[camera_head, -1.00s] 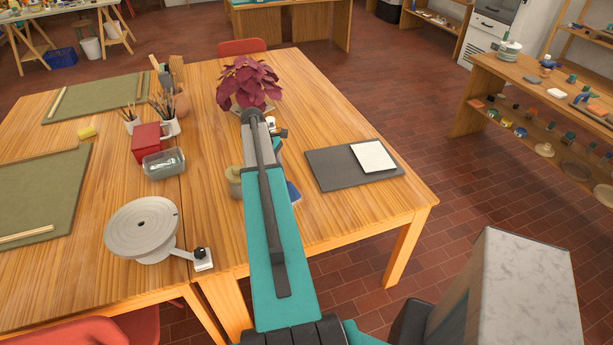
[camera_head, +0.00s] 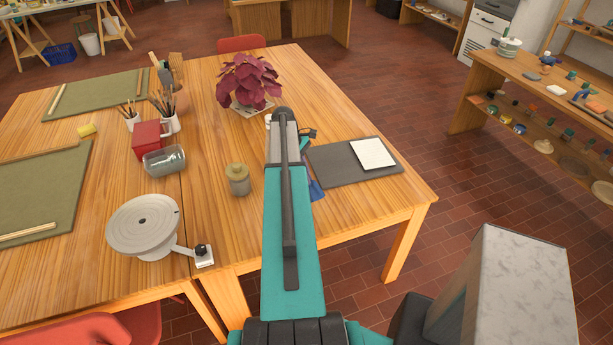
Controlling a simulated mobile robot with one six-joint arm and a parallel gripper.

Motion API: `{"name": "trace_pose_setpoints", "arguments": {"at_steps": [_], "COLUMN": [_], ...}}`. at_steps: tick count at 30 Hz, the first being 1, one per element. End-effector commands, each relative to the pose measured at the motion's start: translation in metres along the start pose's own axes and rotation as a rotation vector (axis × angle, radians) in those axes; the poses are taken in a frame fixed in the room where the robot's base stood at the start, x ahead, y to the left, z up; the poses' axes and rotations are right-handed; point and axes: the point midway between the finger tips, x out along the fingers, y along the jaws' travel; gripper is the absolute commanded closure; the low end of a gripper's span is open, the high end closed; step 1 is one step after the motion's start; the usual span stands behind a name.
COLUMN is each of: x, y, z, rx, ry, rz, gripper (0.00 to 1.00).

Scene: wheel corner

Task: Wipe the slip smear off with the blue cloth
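A blue patch (camera_head: 316,189), probably the blue cloth, shows at the right edge of my teal arm, near the dark board. Most of it is hidden behind the arm. My gripper is hidden behind my arm too, so its fingers and any hold on the cloth do not show. A small dark part of my arm end sticks out above the patch. I cannot make out the slip smear on the visible tabletop (camera_head: 220,225); the wood under the arm is hidden.
A dark board (camera_head: 326,165) with a white tile (camera_head: 372,154) lies to the right. A lidded beige jar (camera_head: 238,180) stands left of my arm. A potted plant (camera_head: 249,82) stands behind. A clear container (camera_head: 165,161), red box (camera_head: 147,139) and grey wheel (camera_head: 143,224) are farther left.

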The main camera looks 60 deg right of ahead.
Motion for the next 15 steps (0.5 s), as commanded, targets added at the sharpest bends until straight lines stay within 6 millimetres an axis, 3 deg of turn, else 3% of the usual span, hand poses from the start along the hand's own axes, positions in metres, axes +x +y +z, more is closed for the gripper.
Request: {"name": "trace_pose_setpoints", "arguments": {"at_steps": [15], "x": [0.039], "y": [0.0], "z": [-0.015], "rx": [0.0], "ry": [0.0], "rz": [-0.001], "gripper": [1.0]}}
